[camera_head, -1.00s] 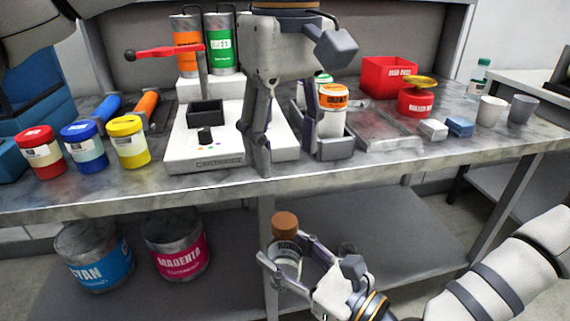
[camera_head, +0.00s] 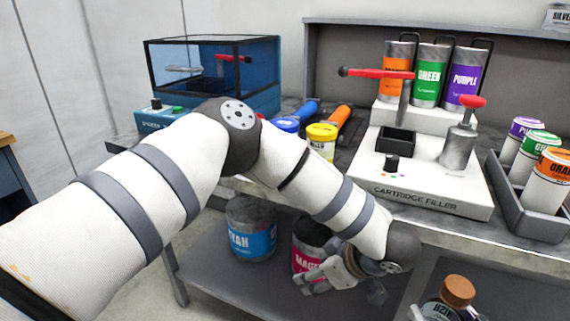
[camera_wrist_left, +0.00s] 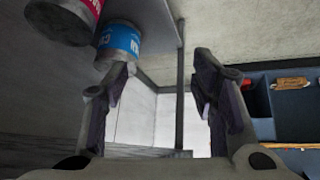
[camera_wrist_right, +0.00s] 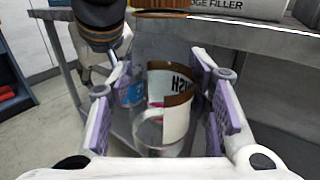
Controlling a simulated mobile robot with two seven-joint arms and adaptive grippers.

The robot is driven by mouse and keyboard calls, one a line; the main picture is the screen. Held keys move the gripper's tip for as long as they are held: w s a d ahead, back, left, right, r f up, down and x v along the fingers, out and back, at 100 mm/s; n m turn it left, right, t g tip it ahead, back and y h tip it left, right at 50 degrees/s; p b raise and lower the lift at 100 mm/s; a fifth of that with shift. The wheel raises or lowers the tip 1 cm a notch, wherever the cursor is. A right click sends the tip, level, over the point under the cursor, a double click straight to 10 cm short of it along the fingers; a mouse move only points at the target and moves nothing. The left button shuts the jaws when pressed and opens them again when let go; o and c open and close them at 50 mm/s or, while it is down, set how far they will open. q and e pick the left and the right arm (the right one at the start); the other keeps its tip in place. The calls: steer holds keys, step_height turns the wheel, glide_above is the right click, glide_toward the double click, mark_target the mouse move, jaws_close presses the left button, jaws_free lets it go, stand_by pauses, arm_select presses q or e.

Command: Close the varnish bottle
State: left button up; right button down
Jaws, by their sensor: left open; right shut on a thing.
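The varnish bottle (camera_head: 436,309) is at the lower right of the head view, upright, with a brown cap (camera_head: 458,291) at its top. I cannot tell how tight the cap sits. My right gripper (camera_wrist_right: 163,75) is shut on the bottle; in the right wrist view its clear body and label (camera_wrist_right: 178,108) show between the fingers, with brown at the top edge. My left gripper (camera_head: 322,281) is open and empty, left of the bottle and apart from it, in front of the magenta can; its fingers (camera_wrist_left: 160,92) show spread in the left wrist view.
The workbench edge (camera_head: 450,229) is above the bottle. The lower shelf (camera_head: 217,280) holds a cyan can (camera_head: 252,240) and a magenta can (camera_head: 308,240). The cartridge filler (camera_head: 430,195) and a tray (camera_head: 525,216) of cartridges stand on the bench.

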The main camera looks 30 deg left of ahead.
arm_select(q)
steer(key=s+a+f+m+t+h, duration=0.25)
steer(key=s+f+m+h, duration=0.25)
steer(key=s+f+m, duration=0.75)
steer(key=s+a+m+g+h, duration=0.1)
steer(key=s+g, duration=0.2)
steer(key=s, duration=0.8)
steer(key=s+a+f+m+g+h, duration=0.1)
steer(key=s+a+g, duration=0.1)
steer(key=s, duration=0.9)
steer(key=shift+a+f+g, duration=0.15)
steer(key=shift+f+g, duration=0.15)
steer(key=shift+g, duration=0.55)
